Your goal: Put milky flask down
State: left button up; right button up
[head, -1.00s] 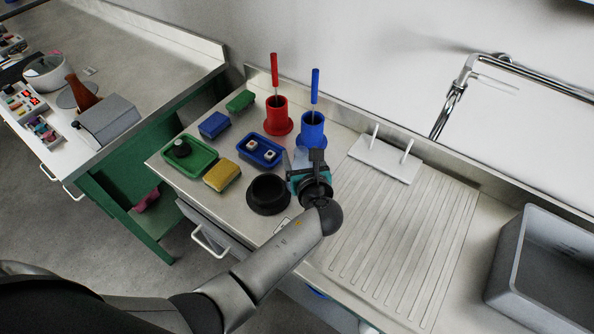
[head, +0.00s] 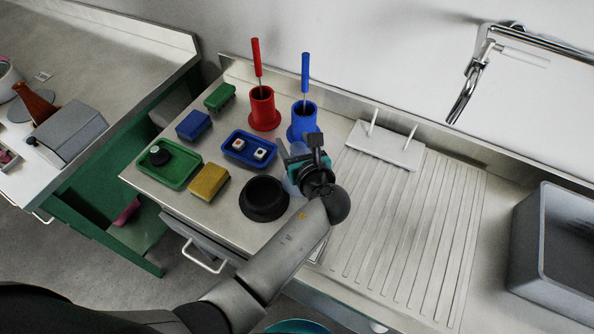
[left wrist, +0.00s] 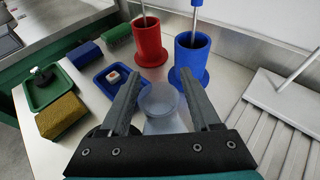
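The milky flask (left wrist: 160,104) is a pale, translucent vessel, its round mouth facing up in the left wrist view. My left gripper (left wrist: 161,76) has its two fingers spread on either side of the flask, with a visible gap at each side of the mouth. In the head view the flask (head: 291,182) shows as a faint bluish shape, partly hidden by my left gripper (head: 300,163). It is beside the black ring-shaped holder (head: 263,200), not in it. The flask's base is hidden, so its contact with the bench cannot be seen. My right gripper is not in view.
Red (head: 262,108) and blue (head: 303,122) cylinders holding brushes stand behind. A blue tray (head: 232,160), green tray (head: 172,184) and yellow sponge (head: 209,181) lie left. A white pegged rack (head: 385,150) and a bare ribbed drainboard (head: 410,230) are right.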

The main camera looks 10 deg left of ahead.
pick_arm(q)
grip_shut()
dwell(0.5)
jog(key=shift+a+r, duration=0.1)
